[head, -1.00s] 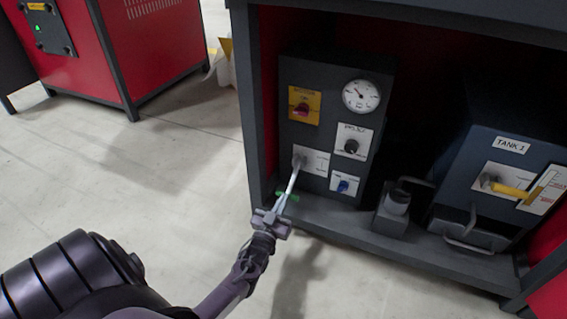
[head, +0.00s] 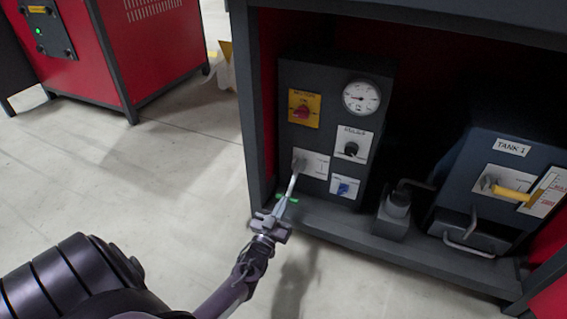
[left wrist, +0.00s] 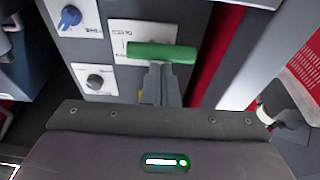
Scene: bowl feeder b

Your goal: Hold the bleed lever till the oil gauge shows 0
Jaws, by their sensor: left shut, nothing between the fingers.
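The bleed lever has a silver shaft (head: 292,183) running out from a white plate on the dark control box, with a green crossbar (head: 290,199). In the left wrist view the green crossbar (left wrist: 160,52) lies across the tips of my left gripper's fingers (left wrist: 160,82). My left gripper (head: 280,209) is shut with nothing between its fingers and is at the lever's outer end. I cannot tell whether it touches the bar. The round white gauge (head: 361,97) is at the box's upper right, its needle pointing left; the numbers are too small to read. My right gripper is not in view.
On the box are a red switch on yellow (head: 303,109), a black knob (head: 351,149) and a blue knob (head: 345,187). To the right stand a small grey unit (head: 396,208) and TANK 1 (head: 512,147) with a yellow lever (head: 512,193). Open floor lies left.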

